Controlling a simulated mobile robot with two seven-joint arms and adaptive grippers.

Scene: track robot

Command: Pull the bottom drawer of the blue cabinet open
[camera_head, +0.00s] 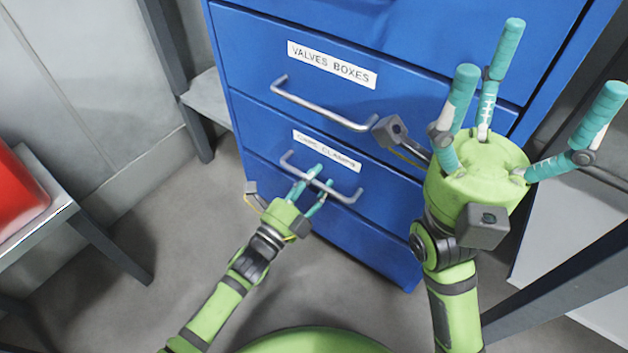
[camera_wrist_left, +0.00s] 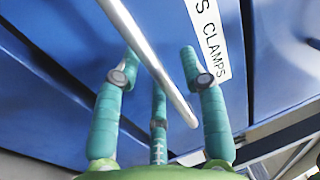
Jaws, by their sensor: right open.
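The blue cabinet (camera_head: 258,60) stands ahead with several drawers. One drawer is labelled VALVES BOXES; a lower one (camera_head: 262,140) has a label ending in CLAMPS (camera_head: 327,150) and a silver bar handle (camera_head: 345,196). Below it is a plain blue front (camera_head: 360,246) with no visible handle. The drawers look shut. My left gripper (camera_head: 316,180) is at the lower handle, fingers overlapping it. In the left wrist view the bar (camera_wrist_left: 148,55) crosses in front of the fingers (camera_wrist_left: 165,75); contact is unclear. My right gripper (camera_head: 520,75) is open and empty, raised at the cabinet's right side.
The VALVES BOXES handle (camera_head: 322,106) lies above my left gripper. A table with a red object (camera_head: 18,195) stands at the left. A grey shelf frame (camera_head: 205,105) is beside the cabinet. The grey floor (camera_head: 215,200) before the cabinet looks clear.

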